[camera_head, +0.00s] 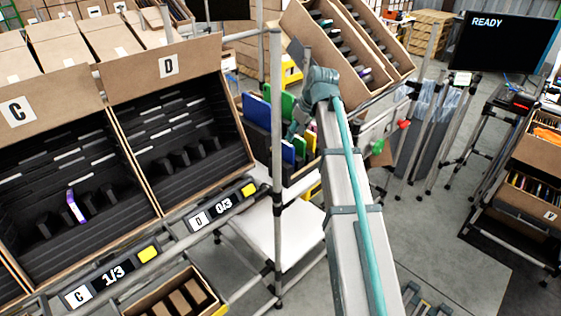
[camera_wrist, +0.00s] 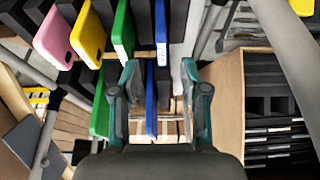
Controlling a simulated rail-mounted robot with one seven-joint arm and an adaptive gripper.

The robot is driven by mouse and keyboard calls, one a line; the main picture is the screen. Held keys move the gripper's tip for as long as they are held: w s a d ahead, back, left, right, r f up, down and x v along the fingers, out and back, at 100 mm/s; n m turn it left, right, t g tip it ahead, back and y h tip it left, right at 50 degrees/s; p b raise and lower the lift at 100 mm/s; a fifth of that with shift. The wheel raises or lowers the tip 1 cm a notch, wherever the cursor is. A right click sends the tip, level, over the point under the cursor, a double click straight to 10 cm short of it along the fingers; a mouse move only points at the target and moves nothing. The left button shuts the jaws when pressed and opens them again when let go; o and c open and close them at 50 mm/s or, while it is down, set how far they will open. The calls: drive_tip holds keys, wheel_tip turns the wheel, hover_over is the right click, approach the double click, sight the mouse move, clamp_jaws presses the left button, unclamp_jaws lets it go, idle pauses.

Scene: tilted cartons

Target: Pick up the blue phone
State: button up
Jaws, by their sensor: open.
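My gripper (camera_wrist: 160,80) is open, its two teal fingers spread apart in the wrist view. A thin blue phone (camera_wrist: 151,100) stands edge-on between the fingers, with room on both sides. A second blue phone (camera_wrist: 161,32) stands further up in the same view. In the head view, blue phones (camera_head: 257,111) (camera_head: 288,153) stand in a carton beside my gripper (camera_head: 296,122). The arm partly hides that carton, and the fingertips are hard to make out there.
Green (camera_wrist: 122,28), yellow (camera_wrist: 90,38) and pink (camera_wrist: 65,38) phones stand close by, with another green phone (camera_wrist: 99,105) left of the fingers. Carton C (camera_head: 17,112) holds one purple-white phone (camera_head: 76,206); carton D (camera_head: 168,66) shows empty slots. A metal post (camera_head: 276,150) stands near the arm.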

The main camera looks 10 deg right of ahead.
sight(287, 150)
drive_tip(key=p+x, duration=0.1)
drive_tip(key=x, duration=0.3)
drive_tip(key=shift+w+f, duration=0.15)
drive_tip(key=shift+f, duration=0.25)
drive_tip(key=shift+a+p+x, duration=0.15)
drive_tip(key=shift+p+x, duration=0.45)
drive_tip(key=shift+x, duration=0.8)
drive_tip(key=shift+a+p+x, duration=0.1)
drive_tip(key=shift+p+x, duration=0.45)
drive_tip(key=shift+x, duration=0.85)
drive_tip(key=shift+c, duration=0.2)
clamp_jaws()
